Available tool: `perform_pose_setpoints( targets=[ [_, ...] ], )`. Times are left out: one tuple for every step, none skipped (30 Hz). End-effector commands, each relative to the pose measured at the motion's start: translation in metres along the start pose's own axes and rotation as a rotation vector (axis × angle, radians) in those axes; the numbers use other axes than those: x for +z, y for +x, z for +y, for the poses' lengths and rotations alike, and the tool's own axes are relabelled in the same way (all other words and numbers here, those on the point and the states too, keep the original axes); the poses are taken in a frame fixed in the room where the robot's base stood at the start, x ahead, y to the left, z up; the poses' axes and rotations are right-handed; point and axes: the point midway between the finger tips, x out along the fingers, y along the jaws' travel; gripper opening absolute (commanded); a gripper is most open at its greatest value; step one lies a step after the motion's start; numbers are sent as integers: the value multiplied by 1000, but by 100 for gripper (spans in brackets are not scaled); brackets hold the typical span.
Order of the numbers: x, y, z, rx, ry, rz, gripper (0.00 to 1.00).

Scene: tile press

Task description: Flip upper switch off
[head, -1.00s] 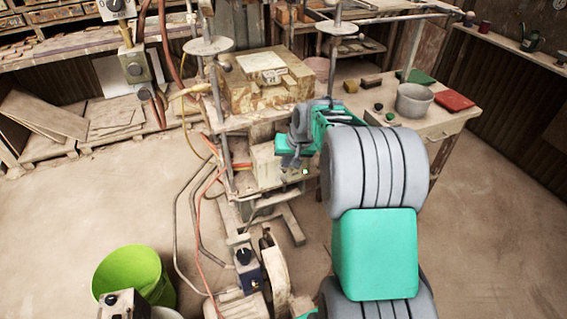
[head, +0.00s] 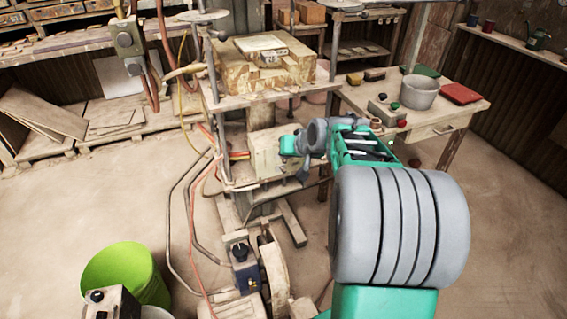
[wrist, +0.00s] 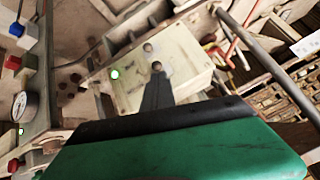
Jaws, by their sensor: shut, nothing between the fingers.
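A beige control box (head: 265,158) sits on the press frame below the shelf. In the wrist view the box (wrist: 185,68) carries a lit green lamp (wrist: 115,74) and two small dark round spots, one at the top edge (wrist: 148,47) and one nearer my fingers (wrist: 157,67). I cannot tell which is the upper switch or how its lever stands. My gripper (wrist: 157,84) is shut and empty, its dark fingers just in front of the box face; contact cannot be told. In the head view my gripper (head: 284,146) is at the box's right side, hiding part of it.
A pressure gauge (wrist: 25,105) and hoses lie close around the box. The press shelf (head: 235,103) holds a tile mould (head: 265,70) above. A side table (head: 440,118) with a grey pot (head: 418,92) stands right. A green bucket (head: 125,275) is front left.

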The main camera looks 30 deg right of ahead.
Motion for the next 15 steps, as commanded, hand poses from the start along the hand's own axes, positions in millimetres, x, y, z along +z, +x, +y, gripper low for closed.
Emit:
perform_pose_setpoints(
  targets=[
    [13,10,6,-11,-1,42,0],
    [14,10,6,-19,-3,68,0],
    [16,10,7,-30,-4,103,0],
    [16,9,7,-38,-7,129,0],
    [17,9,7,-46,-10,149,0],
    [16,8,6,-46,-12,146,0],
    [14,6,5,-46,-11,144,0],
    [12,3,4,-46,-11,143,0],
    [11,3,4,-46,-11,141,0],
    [11,3,4,-46,-11,141,0],
    [11,3,4,-46,-11,141,0],
    [11,3,4,-45,-11,140,0],
    [11,3,4,-45,-11,140,0],
    [11,3,3,-45,-11,140,0],
    [10,3,3,-45,-11,140,0]
  ],
)
